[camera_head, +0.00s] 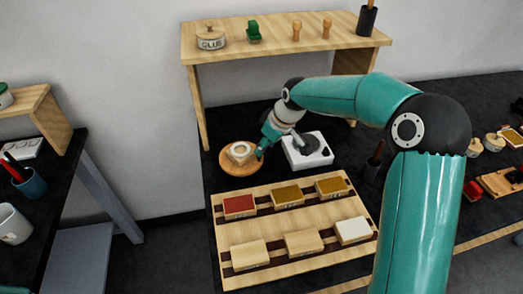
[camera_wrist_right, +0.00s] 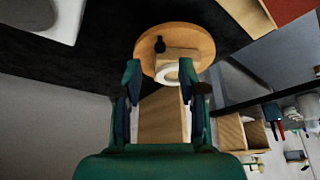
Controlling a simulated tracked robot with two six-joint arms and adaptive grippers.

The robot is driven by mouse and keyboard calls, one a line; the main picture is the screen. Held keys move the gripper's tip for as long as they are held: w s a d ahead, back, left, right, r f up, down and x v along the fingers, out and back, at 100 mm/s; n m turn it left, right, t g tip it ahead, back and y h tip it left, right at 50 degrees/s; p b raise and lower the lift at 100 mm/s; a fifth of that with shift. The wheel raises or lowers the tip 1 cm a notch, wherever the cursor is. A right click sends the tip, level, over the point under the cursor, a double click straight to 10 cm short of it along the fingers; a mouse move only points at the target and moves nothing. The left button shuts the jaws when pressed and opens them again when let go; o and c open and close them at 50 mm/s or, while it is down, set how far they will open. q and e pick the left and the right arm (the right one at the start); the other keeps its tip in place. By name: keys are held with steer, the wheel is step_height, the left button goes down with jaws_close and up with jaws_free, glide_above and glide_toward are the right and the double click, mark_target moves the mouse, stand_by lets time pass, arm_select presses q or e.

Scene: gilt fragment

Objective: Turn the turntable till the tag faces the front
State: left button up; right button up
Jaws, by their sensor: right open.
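The turntable (camera_head: 228,166) is a round wooden disc on the dark bench, left of a white block-shaped holder. It also shows in the right wrist view (camera_wrist_right: 203,45). A pale wooden block with a white ring (camera_head: 240,152) sits on it; the ring shows in the wrist view (camera_wrist_right: 168,73). A small dark piece (camera_wrist_right: 160,44) stands on the disc there; I cannot tell if it is the tag. My right gripper (camera_head: 266,146) is at the disc's right edge, its open fingers (camera_wrist_right: 160,75) by the rim; contact is unclear. My left gripper is out of view.
The white holder (camera_head: 323,158) with a grey round piece stands close right of the turntable. A wooden rack (camera_head: 290,224) with several coloured blocks lies in front. A wooden shelf (camera_head: 270,45) with a glue pot (camera_head: 211,38) stands over the back.

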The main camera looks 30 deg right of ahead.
mark_target(261, 162)
steer(key=shift+p+x, duration=0.3)
steer(key=shift+x, duration=2.15)
jaws_close()
steer(key=shift+d, duration=0.3)
steer(key=shift+a, duration=0.25)
